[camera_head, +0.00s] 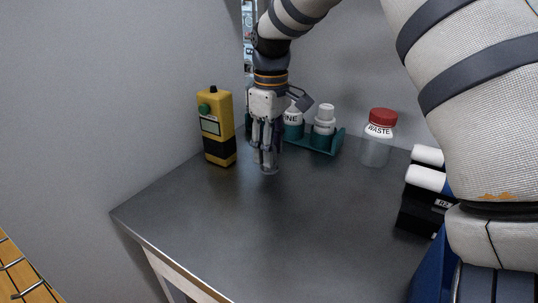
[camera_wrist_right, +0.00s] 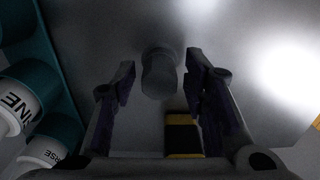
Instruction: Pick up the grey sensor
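The grey sensor (camera_wrist_right: 158,76) is a small cylinder with a wider flange, standing on the dark metal table. In the right wrist view it lies between the fingertips of my right gripper (camera_wrist_right: 160,72), with gaps on both sides. In the head view my right gripper (camera_head: 266,158) points down close to the tabletop, its fingers open. The sensor's grey base (camera_head: 269,171) shows just below the fingertips; the rest is mostly hidden by the fingers. My left gripper is in neither view.
A yellow and black handheld device (camera_head: 216,128) stands just left of my gripper. A teal rack (camera_head: 328,147) with white bottles is behind to the right. A red-capped waste jar (camera_head: 376,140) and a dark box with white rolls (camera_head: 424,195) stand further right. The front table (camera_head: 270,235) is clear.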

